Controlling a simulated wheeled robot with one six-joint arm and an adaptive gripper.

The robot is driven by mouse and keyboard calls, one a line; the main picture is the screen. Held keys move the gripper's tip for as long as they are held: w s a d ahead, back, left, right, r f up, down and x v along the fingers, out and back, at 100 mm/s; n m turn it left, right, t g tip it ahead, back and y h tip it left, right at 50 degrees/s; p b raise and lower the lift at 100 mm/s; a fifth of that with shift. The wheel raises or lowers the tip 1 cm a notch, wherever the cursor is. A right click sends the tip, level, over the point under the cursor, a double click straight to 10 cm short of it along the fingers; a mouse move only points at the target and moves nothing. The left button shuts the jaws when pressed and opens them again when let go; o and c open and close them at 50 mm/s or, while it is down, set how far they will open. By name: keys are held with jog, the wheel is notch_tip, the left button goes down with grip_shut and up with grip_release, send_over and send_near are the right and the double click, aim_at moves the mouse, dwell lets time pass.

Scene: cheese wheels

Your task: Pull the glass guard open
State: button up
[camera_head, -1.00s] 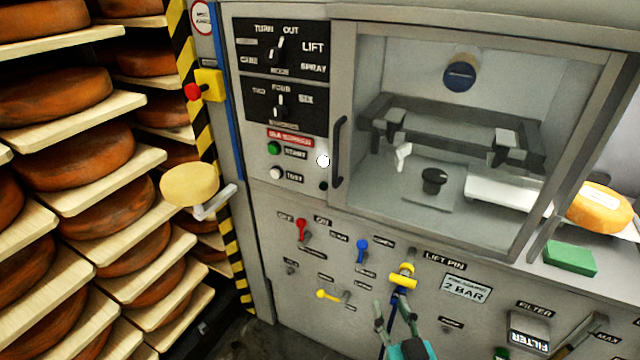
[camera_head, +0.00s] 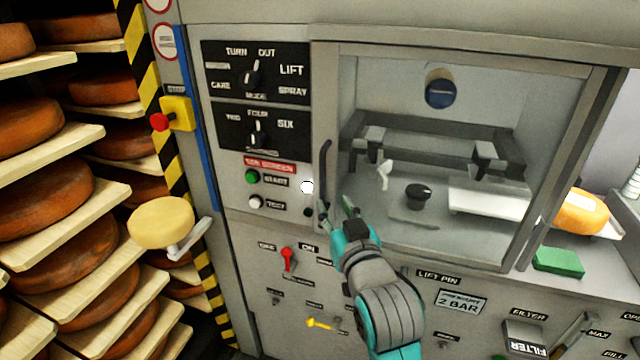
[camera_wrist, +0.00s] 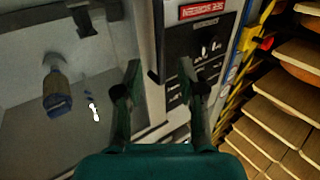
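The glass guard (camera_head: 548,150) is a grey-framed clear pane over the machine's chamber and looks closed. Its black upright handle (camera_head: 324,168) is on the guard's left edge. My gripper (camera_head: 335,207) is open at the handle's lower end, with one finger left and one right of it in the picture. In the wrist view my gripper (camera_wrist: 160,70) has its two fingers apart, with the dark handle (camera_wrist: 157,40) showing between and beyond them. I cannot tell whether either finger touches the handle.
Left of the guard is a panel with black dials (camera_head: 255,75), a green start button (camera_head: 252,177) and a white test button (camera_head: 255,201). A red lever (camera_head: 288,259) and yellow lever (camera_head: 319,323) sit below. Cheese shelves (camera_head: 65,140) stand left; a green block (camera_head: 558,262) lies right.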

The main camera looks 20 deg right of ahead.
aim_at(324, 186)
jog(key=w, duration=0.9)
jog(key=shift+d, duration=0.2)
grip_shut()
